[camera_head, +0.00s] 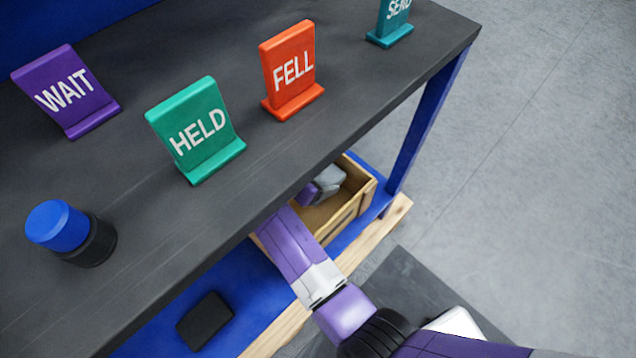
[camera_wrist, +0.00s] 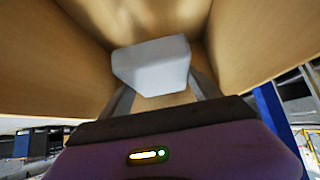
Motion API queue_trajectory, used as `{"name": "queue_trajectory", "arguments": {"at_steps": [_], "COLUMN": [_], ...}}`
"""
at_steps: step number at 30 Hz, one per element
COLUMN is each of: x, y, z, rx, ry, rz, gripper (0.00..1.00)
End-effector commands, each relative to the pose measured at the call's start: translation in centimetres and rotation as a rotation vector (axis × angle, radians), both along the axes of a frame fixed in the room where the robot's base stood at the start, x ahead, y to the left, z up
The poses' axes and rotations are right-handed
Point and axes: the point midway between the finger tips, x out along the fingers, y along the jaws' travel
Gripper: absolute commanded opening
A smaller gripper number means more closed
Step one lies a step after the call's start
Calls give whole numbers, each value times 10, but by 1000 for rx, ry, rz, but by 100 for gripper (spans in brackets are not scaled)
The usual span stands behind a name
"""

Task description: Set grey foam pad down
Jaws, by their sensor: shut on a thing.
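The grey foam pad (camera_wrist: 152,66) is a pale grey block between my gripper's two fingers (camera_wrist: 160,92) in the wrist view. My gripper is shut on it. The pad also shows in the head view (camera_head: 328,181), inside a wooden crate (camera_head: 352,212) below the bench top. Crate walls (camera_wrist: 262,45) surround the pad in the wrist view. Whether the pad touches the crate floor I cannot tell. My arm covers the crate's near left part in the head view.
The dark bench top (camera_head: 130,160) overhangs the blue shelf (camera_head: 235,290) that bears the crate. A black block (camera_head: 205,320) lies on that shelf. Signs HELD (camera_head: 195,128), FELL (camera_head: 290,70) and WAIT (camera_head: 66,90), and a blue-capped black cylinder (camera_head: 70,232), stand on the bench. A blue leg (camera_head: 425,125) rises beside the crate.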

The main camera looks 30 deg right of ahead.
Motion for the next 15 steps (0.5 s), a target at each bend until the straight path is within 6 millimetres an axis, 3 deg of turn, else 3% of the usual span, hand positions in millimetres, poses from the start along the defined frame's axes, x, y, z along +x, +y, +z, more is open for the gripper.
{"name": "queue_trajectory", "arguments": {"at_steps": [3,15], "x": [0,0], "y": [1,0], "z": [-18,-23], "rx": [1,0], "ry": [1,-1], "rz": [1,1], "gripper": [27,27]}}
